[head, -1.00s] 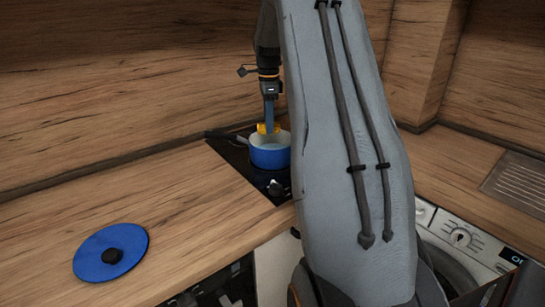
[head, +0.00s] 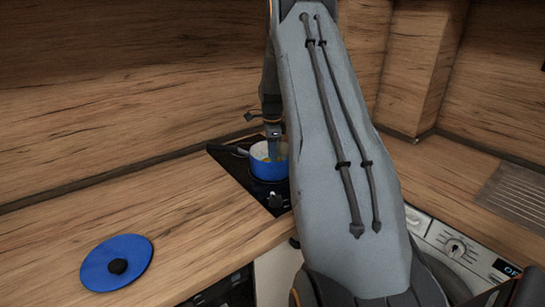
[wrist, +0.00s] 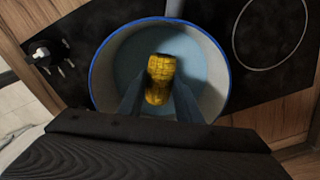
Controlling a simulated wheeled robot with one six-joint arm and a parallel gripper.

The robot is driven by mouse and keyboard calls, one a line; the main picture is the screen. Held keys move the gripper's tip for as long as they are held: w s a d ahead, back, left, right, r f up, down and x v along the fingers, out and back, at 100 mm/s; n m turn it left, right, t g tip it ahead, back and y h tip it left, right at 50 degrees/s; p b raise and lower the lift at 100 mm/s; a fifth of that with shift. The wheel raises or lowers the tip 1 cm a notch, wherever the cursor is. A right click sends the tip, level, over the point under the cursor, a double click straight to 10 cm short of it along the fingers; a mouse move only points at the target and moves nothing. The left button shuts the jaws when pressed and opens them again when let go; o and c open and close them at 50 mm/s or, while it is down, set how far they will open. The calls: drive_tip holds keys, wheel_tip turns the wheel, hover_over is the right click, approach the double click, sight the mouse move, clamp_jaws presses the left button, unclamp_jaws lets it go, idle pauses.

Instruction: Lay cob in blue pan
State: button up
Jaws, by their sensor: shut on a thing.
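In the head view my gripper (head: 273,155) reaches down into the pan and the cob is mostly hidden behind the pan wall and fingers. I cannot tell whether the cob touches the pan floor.
The blue lid (head: 128,250) with a black knob lies on the wooden counter at the front left. The black hob (head: 236,170) has a free burner ring (wrist: 270,33) beside the pan. A wooden splashback stands behind.

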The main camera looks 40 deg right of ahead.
drive_tip(key=shift+f, duration=0.15)
drive_tip(key=o, duration=1.1)
wheel_tip(320, 180, up, 12)
drive_tip(key=b, duration=0.4)
drive_tip(key=s+a+f+n, duration=0.25)
drive_tip(key=a+n, duration=0.35)
drive_tip(key=a, duration=0.6)
drive_tip(key=s+a+f+n, duration=0.2)
drive_tip(key=s+a+n, duration=0.4)
drive_tip(key=s+a, duration=0.1)
drive_tip(key=s+a+f+n, duration=0.3)
drive_tip(key=s+a+n, duration=0.3)
drive_tip(key=s+a, duration=0.1)
drive_tip(key=s+a+f+n+t, duration=0.1)
drive_tip(key=s+a+f+n, duration=0.1)
drive_tip(key=s+a+n, duration=0.4)
drive_tip(key=shift+s+a+f, duration=0.1)
drive_tip(key=shift+s+a, duration=0.45)
drive_tip(key=shift+s, duration=0.35)
drive_tip(key=shift+s+a+f, duration=0.1)
drive_tip(key=shift+s+a, duration=0.4)
drive_tip(key=shift+s, duration=0.35)
